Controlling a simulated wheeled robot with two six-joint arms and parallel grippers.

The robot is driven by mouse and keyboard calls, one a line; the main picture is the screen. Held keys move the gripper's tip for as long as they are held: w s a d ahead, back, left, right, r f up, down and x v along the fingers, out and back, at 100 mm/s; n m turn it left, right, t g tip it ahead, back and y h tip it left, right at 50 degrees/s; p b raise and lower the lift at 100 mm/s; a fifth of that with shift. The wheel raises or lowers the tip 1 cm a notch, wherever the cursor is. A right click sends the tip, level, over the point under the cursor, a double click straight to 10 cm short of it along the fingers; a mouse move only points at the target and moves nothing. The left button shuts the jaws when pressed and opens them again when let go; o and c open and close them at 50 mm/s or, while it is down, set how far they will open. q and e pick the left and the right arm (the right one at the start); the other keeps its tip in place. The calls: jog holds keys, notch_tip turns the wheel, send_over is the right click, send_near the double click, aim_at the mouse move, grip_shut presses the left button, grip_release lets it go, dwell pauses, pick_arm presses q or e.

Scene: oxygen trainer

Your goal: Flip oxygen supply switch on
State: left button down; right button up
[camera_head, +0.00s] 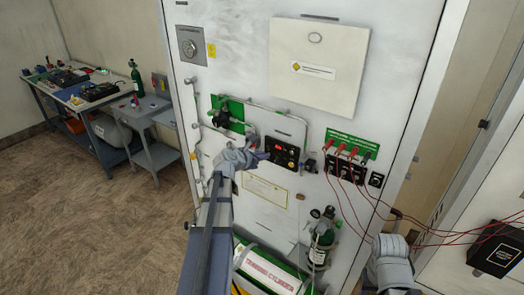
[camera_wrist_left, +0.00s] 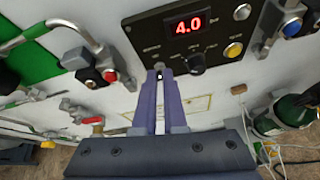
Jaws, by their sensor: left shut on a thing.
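The oxygen control panel (camera_head: 283,151) is a black box on the white wall panel. In the left wrist view the black panel (camera_wrist_left: 222,52) has a red display reading 4.0, a black knob (camera_wrist_left: 195,63) and a yellow button. A small toggle switch (camera_wrist_left: 159,66) sits at its lower left edge. My left gripper (camera_head: 264,156) reaches the panel's left side. In the wrist view its purple fingers (camera_wrist_left: 163,75) are shut on the switch, whose lower part they hide. My right gripper (camera_head: 390,248) is at the lower right, away from the panel; its fingers cannot be made out.
Pipes and a valve (camera_head: 220,115) on a green plate are left of the panel. Red cables hang from sockets (camera_head: 345,170) at the right. A green cylinder (camera_head: 321,240) stands below. A workbench (camera_head: 75,95) is at the far left, with open floor before it.

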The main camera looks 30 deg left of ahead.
pick_arm(q)
jog(key=shift+r, duration=0.1)
dwell(0.5)
jog(key=c, duration=1)
grip_release()
jog(key=p+v, duration=0.4)
jog(key=v, duration=0.3)
jog(key=shift+s+r, duration=0.25)
